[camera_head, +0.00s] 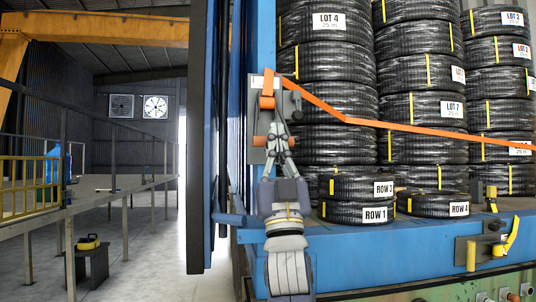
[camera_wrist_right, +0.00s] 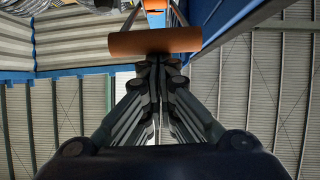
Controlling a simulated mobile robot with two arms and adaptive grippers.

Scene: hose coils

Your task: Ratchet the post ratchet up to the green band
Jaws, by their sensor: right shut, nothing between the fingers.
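The post ratchet (camera_head: 290,104) is a grey metal body on the blue post (camera_head: 264,40), with an orange strap (camera_head: 345,118) running from it to the right across the hose coils. An orange handle grip (camera_head: 262,141) shows at its lower end; in the right wrist view it is an orange bar (camera_wrist_right: 153,42) across the picture. My right gripper (camera_head: 279,133) points up at the ratchet from below. It is shut with nothing between its fingers, just under the bar in the right wrist view (camera_wrist_right: 158,62); contact is unclear. I cannot make out the green band. My left gripper is out of view.
Tall stacks of black hose coils (camera_head: 327,92) stand behind the strap. Low coils marked ROW (camera_head: 355,188) sit on the blue bed (camera_head: 380,240). A yellow-handled latch (camera_head: 490,246) is at the right. A railing (camera_head: 120,187) and open floor lie left.

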